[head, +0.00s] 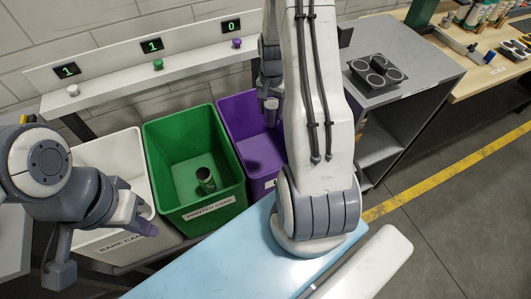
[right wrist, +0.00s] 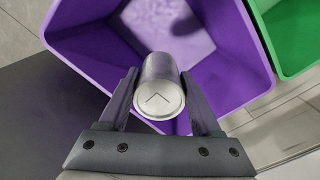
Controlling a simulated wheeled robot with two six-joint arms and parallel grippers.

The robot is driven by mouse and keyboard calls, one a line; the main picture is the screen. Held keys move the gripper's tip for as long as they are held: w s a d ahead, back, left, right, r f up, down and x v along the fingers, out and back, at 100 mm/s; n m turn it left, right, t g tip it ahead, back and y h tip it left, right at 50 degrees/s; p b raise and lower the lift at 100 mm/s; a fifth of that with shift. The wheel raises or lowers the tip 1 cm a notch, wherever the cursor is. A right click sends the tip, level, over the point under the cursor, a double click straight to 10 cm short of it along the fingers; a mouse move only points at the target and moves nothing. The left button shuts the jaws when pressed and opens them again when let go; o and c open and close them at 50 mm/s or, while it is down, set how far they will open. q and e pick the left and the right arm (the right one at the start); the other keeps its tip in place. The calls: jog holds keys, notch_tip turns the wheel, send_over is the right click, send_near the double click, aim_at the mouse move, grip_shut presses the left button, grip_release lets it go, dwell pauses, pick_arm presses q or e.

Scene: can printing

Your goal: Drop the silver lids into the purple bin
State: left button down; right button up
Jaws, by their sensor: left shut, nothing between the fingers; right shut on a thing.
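The purple bin (head: 236,121) stands at the right of a row of bins in the head view. It also fills the upper part of the right wrist view (right wrist: 90,47). My right gripper (right wrist: 158,88) is shut on a silver cylinder-shaped piece (right wrist: 159,98) with a flat round end and a dark chevron mark. It holds the piece over the purple bin's opening. In the head view my right gripper (head: 270,93) is partly hidden by my arm. My left gripper (head: 143,226) is shut and empty at the white bin. No separate lids are distinguishable.
The green bin (head: 164,133) holds one upright dark can (head: 205,180). The white bin (head: 96,150) is at its left. Behind them a shelf (head: 190,60) carries displays reading 1, 1 and 0. A dark can holder (head: 378,73) sits on the grey table at right.

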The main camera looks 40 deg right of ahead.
jog(key=o, duration=1.5)
notch_tip(320, 180, up, 10)
jog(key=shift+r+b, duration=0.25)
jog(key=shift+b, duration=0.3)
jog(key=s+a+r+n, duration=0.1)
jog(key=a+r+n, duration=0.25)
jog(key=a, duration=0.65)
jog(key=s+a+r+n, duration=0.2)
jog(key=a+n, duration=0.3)
jog(key=a, duration=0.5)
jog(key=s+a+n, duration=0.3)
jog(key=s+a, duration=0.1)
jog(key=s, duration=0.2)
jog(key=s+a+n, duration=0.4)
jog(key=s+a, duration=0.1)
jog(key=s, duration=0.1)
jog(key=s+a+r+n+y, duration=0.1)
jog(key=s+a+n, duration=0.3)
jog(key=s, duration=0.2)
jog(key=shift+a+r, duration=0.1)
jog(key=shift+a, duration=0.15)
